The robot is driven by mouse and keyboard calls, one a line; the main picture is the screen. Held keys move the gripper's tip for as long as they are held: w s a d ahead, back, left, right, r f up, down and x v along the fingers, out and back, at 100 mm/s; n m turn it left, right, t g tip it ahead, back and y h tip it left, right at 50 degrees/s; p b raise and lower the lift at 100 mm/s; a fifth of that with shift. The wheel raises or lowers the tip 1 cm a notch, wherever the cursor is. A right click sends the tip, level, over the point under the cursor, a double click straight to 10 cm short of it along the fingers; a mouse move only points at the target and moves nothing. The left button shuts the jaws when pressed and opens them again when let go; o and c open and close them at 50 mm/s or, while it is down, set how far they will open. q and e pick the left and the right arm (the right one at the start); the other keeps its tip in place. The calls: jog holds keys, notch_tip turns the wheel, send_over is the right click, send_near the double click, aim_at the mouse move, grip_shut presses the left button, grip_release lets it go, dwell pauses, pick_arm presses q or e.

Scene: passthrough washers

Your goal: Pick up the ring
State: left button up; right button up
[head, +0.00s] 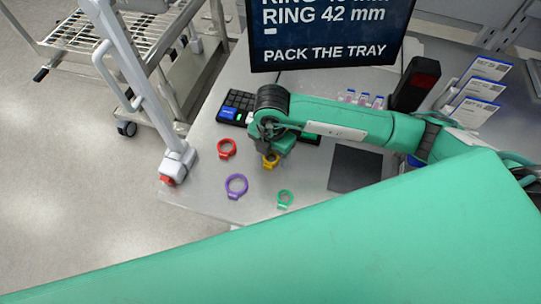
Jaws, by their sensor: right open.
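Several rings lie on the grey table. A red ring (226,147) is at the left and a purple ring (236,184) is in front of it. A green ring (285,197) lies to the right of the purple one. A yellow ring (270,163) is partly hidden under my right gripper (271,154). The right gripper points down at the yellow ring and is open. Its fingers are small here, and I cannot tell if they touch the ring. My left gripper is not in view.
A black keypad (236,104) is behind the gripper. A dark square pad (355,169) lies to the right. A monitor (330,32) stands at the back. A white upright post (176,160) stands at the table's left edge. A wire-shelf cart (95,32) is beyond it.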

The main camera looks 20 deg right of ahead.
jog(key=shift+f, duration=0.5)
jog(key=shift+c, duration=0.3)
jog(key=c, duration=1)
jog(key=shift+r, duration=0.15)
jog(key=shift+r, duration=0.65)
notch_tip(320, 180, up, 18)
jog(key=b, duration=0.2)
jog(key=shift+r+b, duration=0.25)
jog(key=shift+b, duration=0.1)
